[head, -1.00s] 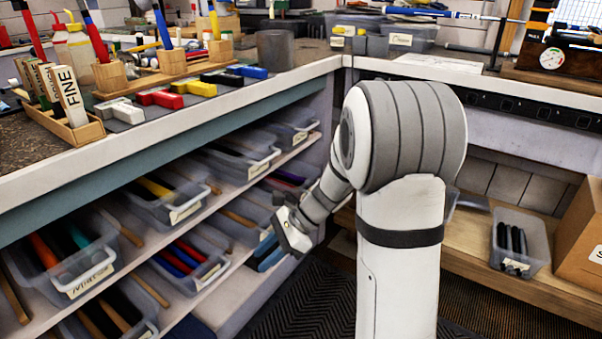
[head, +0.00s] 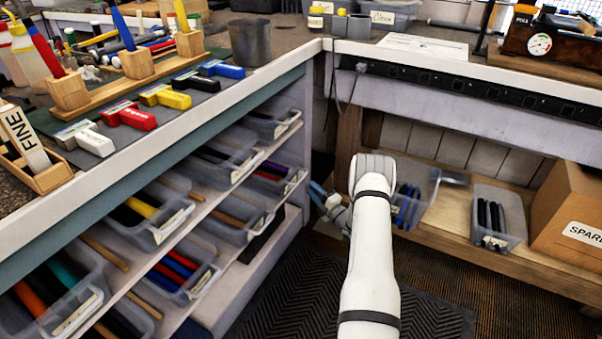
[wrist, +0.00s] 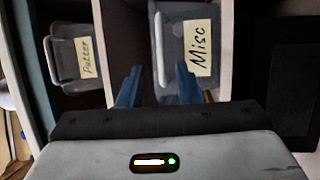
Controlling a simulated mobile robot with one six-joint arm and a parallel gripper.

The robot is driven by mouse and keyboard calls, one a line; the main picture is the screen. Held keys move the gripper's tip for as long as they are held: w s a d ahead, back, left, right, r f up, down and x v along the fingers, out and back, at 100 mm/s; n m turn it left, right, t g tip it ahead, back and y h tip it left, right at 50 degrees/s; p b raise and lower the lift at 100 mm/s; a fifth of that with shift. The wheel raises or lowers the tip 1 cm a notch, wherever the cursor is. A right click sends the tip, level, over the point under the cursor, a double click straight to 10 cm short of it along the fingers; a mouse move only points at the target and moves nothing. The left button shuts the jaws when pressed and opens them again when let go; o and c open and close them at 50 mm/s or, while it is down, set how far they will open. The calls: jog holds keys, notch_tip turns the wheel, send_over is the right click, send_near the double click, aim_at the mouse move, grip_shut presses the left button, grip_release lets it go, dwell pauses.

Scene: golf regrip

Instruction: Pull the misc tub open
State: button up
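The misc tub (wrist: 184,25) is a translucent grey bin with a handwritten "Misc" label (wrist: 199,47), seen sideways in the wrist view. A pale handle or lip (wrist: 160,50) stands out along its front. My gripper (wrist: 158,68) has its two blue fingers apart, one to each side of this lip in the picture. Nothing is clamped, and contact with the tub cannot be told. In the head view my gripper (head: 322,198) is mostly hidden by my arm, near the right end of the shelves. The tub's label cannot be read there.
A "Putter" tub (wrist: 78,58) sits across a pale shelf board (wrist: 120,40) from it. Several other tubs fill the shelves under the left bench (head: 150,150). A tub of dark grips (head: 498,218) and a cardboard box (head: 570,210) stand at right. The floor mat (head: 300,300) is clear.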

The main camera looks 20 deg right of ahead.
aim_at(302, 178)
jog(key=x, duration=0.2)
jog(key=b+x, duration=0.1)
jog(key=x, duration=0.2)
jog(key=b+x, duration=0.1)
jog(key=x, duration=0.1)
jog(key=shift+w+d, duration=0.2)
jog(key=shift+w, duration=0.2)
grip_shut()
